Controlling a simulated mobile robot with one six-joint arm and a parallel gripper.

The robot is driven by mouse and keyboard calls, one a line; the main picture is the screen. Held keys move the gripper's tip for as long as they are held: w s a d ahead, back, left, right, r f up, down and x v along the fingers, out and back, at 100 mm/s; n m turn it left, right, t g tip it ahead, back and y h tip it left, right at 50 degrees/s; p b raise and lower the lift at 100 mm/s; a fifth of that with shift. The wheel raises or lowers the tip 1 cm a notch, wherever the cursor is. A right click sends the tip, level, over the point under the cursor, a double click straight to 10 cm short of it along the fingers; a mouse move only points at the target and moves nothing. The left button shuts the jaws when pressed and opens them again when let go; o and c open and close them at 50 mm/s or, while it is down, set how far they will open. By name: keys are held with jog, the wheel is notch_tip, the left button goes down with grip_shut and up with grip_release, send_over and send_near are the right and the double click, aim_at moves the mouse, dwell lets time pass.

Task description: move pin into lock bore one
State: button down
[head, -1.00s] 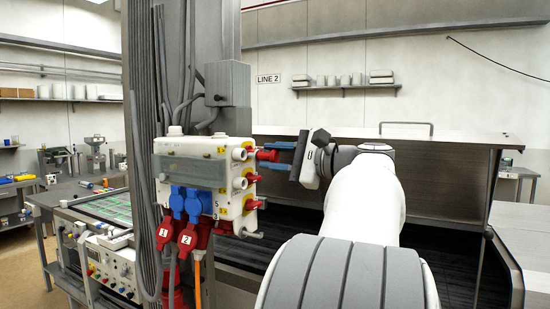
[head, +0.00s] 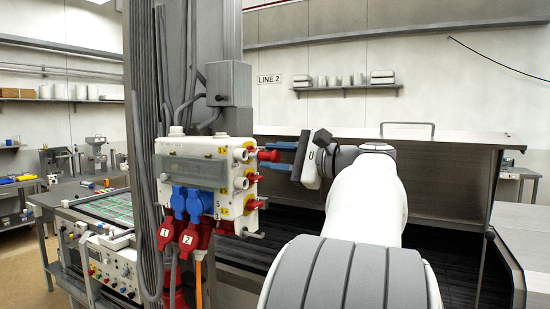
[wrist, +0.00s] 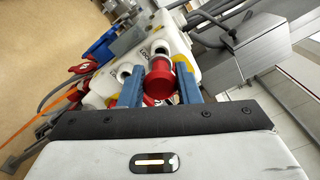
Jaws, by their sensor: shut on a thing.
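The red pin (head: 268,155) is between the blue fingers of my gripper (head: 279,156), and the gripper is shut on it. The pin points left towards the upper white bore (head: 240,154) on the right side of the white lock box (head: 190,148). The pin's tip looks close to that bore; I cannot tell whether they touch. In the wrist view the pin (wrist: 159,78) sits between the fingers (wrist: 160,90), in front of a white round fitting (wrist: 160,48). Further white fittings (head: 240,183) and red parts sit lower on the box's side.
Blue plugs (head: 190,200) and red plugs (head: 195,236) hang with cables below the box. A grey column (head: 183,80) stands behind it. A bench with a panel (head: 105,260) is at lower left.

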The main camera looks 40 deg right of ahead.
aim_at(263, 156)
jog(key=shift+w+a, duration=0.3)
jog(key=shift+w, duration=0.3)
dwell(0.3)
jog(key=shift+w+a, duration=0.1)
jog(key=shift+w, duration=0.15)
jog(key=shift+w+a, duration=0.25)
jog(key=shift+w, duration=0.3)
jog(key=c, duration=1)
grip_release()
jog(key=b+v, duration=0.2)
jog(key=v, duration=0.5)
jog(key=shift+s+d, duration=0.15)
jog(key=shift+s, duration=0.2)
